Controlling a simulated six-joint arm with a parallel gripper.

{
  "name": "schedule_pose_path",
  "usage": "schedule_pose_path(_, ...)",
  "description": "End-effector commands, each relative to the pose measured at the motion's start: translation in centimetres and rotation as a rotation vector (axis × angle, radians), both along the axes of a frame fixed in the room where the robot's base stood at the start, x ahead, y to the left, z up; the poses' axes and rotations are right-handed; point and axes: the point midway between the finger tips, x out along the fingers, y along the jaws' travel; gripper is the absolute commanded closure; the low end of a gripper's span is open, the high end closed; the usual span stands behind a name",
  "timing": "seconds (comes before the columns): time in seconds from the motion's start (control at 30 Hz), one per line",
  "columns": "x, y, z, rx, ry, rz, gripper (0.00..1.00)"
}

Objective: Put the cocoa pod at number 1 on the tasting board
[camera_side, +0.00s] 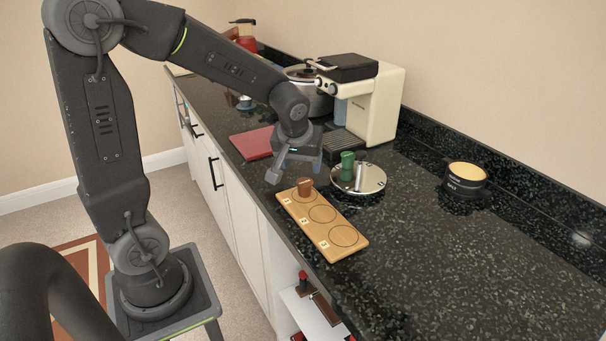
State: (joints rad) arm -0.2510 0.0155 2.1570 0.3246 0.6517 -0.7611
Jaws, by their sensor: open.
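A small brown pod (304,187), which looks like the cocoa pod, stands on the far circle of the wooden tasting board (340,254). The board has three outlined circles in a row, each with a small number tag too small to read surely. The middle and near circles are empty. My gripper (295,171) is open and empty, pointing down just above and behind the brown pod, apart from it as far as I can tell. A green pod (347,165) stands on a round metal stand (371,181) with a central post, right of my gripper.
A cream coffee machine (384,108) and a pot (318,103) stand behind my gripper. A red mat or board (252,143) lies to its left. A black tin with a yellowish top (466,181) stands at the right. The dark counter (450,265) is clear at the front right.

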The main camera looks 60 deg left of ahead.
Motion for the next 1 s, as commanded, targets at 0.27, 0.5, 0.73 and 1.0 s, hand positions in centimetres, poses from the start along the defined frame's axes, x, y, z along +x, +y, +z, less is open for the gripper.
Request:
schedule_pose_path(0.27,-0.9,-1.0,2.8,0.0,-0.003,-0.012,0.34)
schedule_pose_path(0.5,-5.5,-5.8,6.3,0.008,-0.029,-0.265,0.34)
schedule_pose_path(0.73,-12.0,-10.8,8.1,0.025,-0.069,-0.615,0.34)
schedule_pose_path(1.0,-15.0,-12.6,8.2,0.039,-0.094,-0.785,0.34)
